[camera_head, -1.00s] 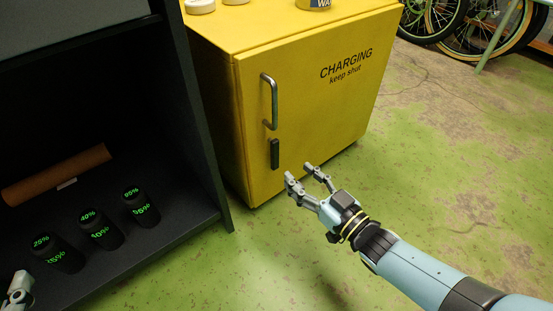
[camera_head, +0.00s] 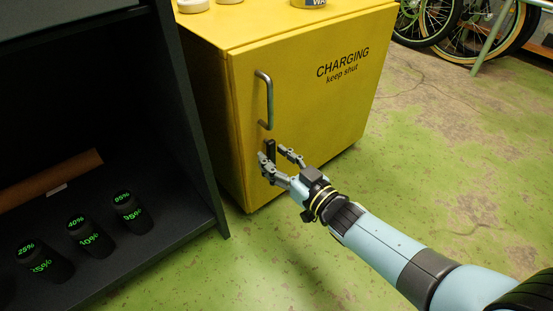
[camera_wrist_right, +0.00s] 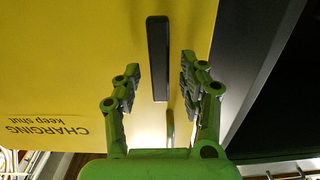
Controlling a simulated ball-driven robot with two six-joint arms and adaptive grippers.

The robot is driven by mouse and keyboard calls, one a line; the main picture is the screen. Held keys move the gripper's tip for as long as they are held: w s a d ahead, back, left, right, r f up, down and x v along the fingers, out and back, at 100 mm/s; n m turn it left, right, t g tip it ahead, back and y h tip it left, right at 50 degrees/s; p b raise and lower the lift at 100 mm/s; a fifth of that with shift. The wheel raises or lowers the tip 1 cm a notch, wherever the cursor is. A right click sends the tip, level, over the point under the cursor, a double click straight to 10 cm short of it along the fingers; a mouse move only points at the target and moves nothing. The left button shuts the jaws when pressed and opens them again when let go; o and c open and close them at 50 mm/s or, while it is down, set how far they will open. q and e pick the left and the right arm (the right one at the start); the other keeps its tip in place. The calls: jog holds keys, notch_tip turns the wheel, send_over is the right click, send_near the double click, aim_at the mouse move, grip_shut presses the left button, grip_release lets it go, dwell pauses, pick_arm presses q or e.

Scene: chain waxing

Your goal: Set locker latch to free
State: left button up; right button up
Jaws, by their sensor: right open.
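The yellow locker (camera_head: 320,115) has a shut door marked "CHARGING keep shut". Its latch (camera_head: 270,147) is a black upright bar near the door's left edge, below the grey handle (camera_head: 268,100). My right gripper (camera_head: 273,156) is open in front of the latch, and its fingers partly cover the latch's lower part. In the right wrist view the latch (camera_wrist_right: 157,55) lies between the lines of the two open fingertips (camera_wrist_right: 160,72), with gaps on both sides. I cannot tell whether any finger touches it. My left gripper is out of view.
A dark shelf unit (camera_head: 190,120) stands close to the locker's left. Jars (camera_head: 194,5) stand on the locker. Bicycles (camera_head: 450,20) are at the back right. The green floor at right is clear.

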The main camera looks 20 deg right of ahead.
grip_shut()
dwell(0.5)
